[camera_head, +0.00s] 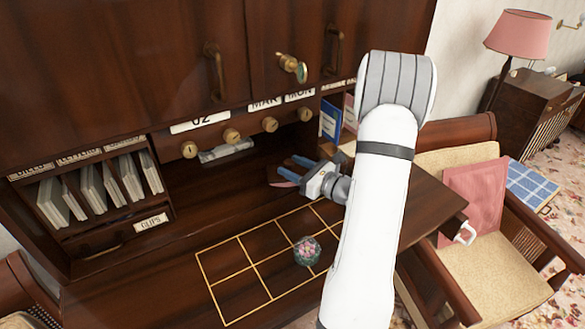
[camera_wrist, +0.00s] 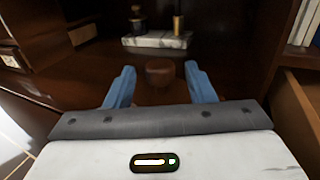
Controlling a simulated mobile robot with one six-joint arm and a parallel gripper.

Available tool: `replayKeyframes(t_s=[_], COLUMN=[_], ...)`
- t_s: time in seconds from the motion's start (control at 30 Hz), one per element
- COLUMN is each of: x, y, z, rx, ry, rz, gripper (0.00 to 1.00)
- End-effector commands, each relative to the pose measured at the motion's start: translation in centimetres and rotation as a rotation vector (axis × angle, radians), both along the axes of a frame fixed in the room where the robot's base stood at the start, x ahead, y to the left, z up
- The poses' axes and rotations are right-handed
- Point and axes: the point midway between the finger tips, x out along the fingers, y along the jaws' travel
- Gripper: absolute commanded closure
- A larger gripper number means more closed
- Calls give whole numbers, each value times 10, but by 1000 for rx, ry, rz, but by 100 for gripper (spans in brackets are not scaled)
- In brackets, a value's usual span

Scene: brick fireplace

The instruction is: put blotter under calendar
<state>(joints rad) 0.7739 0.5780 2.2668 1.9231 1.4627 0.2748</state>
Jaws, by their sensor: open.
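My gripper (camera_head: 290,170) is open, with its blue fingers pointing left, low over the desk in front of the recess. In the wrist view, a round brown wooden knob (camera_wrist: 160,72) lies between the open fingers (camera_wrist: 160,88). It looks like the top of the blotter; its lower part is hidden. In the head view, a reddish edge (camera_head: 284,185) at the fingertips may be the blotter's. The calendar is the row of plates reading 02 (camera_head: 200,121), MAR and MON, with brass knobs below, above the open recess.
A grey-white slab (camera_head: 225,150) lies in the recess; the wrist view shows it with upright pieces. A gold grid (camera_head: 255,265) marks the desk, with a small flowered ball (camera_head: 307,251) on it. Letter slots (camera_head: 100,190) stand left and blue books (camera_head: 331,120) right.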

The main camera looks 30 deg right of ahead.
Motion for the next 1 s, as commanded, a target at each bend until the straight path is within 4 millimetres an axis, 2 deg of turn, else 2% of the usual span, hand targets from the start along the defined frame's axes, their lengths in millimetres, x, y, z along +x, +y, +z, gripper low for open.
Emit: replayKeyframes(t_s=[0.3,0.5,0.7,1.0], x=[-58,-90,-106,-109], y=[-28,-43,-49,-50], z=[-3,-2,-1,0], rx=[0,-1,0,1], ry=[1,0,0,0], rz=[-8,-6,-4,-2], gripper=[51,51,51,51])
